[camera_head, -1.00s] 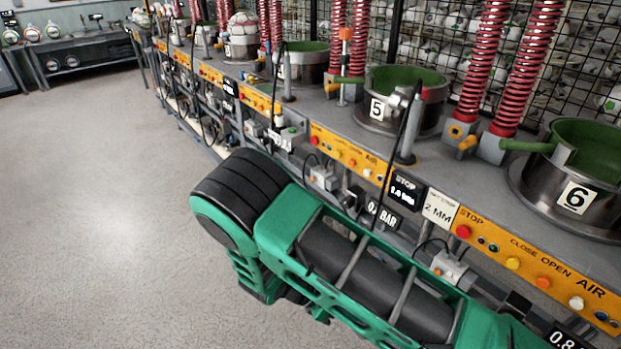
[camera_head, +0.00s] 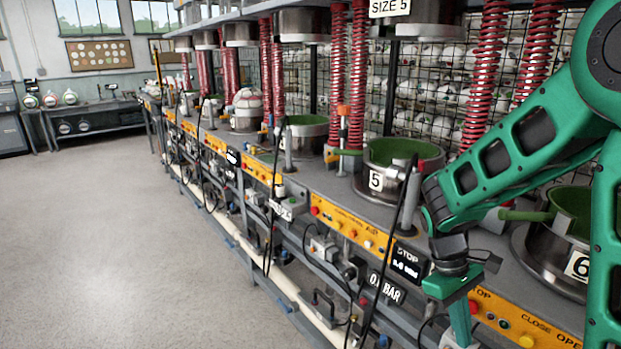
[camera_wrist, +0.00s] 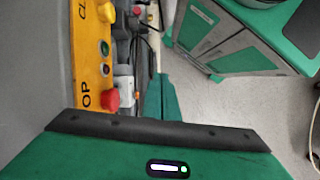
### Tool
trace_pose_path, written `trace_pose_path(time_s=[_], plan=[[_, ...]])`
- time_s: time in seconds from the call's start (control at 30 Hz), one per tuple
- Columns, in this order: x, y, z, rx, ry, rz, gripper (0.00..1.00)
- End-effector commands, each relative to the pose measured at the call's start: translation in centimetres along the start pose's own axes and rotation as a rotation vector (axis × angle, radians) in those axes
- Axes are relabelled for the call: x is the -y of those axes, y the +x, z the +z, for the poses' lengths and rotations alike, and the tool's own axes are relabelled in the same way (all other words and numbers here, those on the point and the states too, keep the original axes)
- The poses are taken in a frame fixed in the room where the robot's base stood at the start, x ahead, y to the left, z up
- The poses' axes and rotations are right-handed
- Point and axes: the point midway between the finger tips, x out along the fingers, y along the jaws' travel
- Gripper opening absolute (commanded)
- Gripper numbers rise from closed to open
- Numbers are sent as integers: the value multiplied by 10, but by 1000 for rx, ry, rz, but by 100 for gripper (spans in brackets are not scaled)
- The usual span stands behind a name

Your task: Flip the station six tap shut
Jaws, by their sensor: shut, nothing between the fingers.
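Station six's steel mould with green lining (camera_head: 575,262) stands at the right edge of the head view, partly behind my arm. Its yellow control panel (camera_head: 540,335) runs below, cut off by the frame. My gripper (camera_head: 460,322) points down in front of the panel's left end, shut and empty. In the wrist view its green fingers (camera_wrist: 162,98) are together, beside the panel (camera_wrist: 92,60) with its red stop button (camera_wrist: 110,100). A pale grey box (camera_wrist: 124,88) is between panel and fingers. I cannot make out the station six tap; it is hidden or out of frame.
Station five (camera_head: 392,178) stands left of my arm, with a hanging black cable in front. Pipes and rails (camera_head: 285,285) run low along the bench front. Red springs (camera_head: 487,80) rise behind. The floor (camera_head: 120,240) at left is clear.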

Motion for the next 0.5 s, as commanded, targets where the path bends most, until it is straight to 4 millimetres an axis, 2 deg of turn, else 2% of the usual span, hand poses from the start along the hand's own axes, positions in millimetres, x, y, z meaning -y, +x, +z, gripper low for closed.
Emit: trace_pose_path(time_s=[0.03, 0.2, 0.5], plan=[[-7, -6, 16, -27, 71, -23, 0], [-21, -18, 66, -96, 299, -91, 0], [-23, -27, 151, -209, 696, -203, 0]])
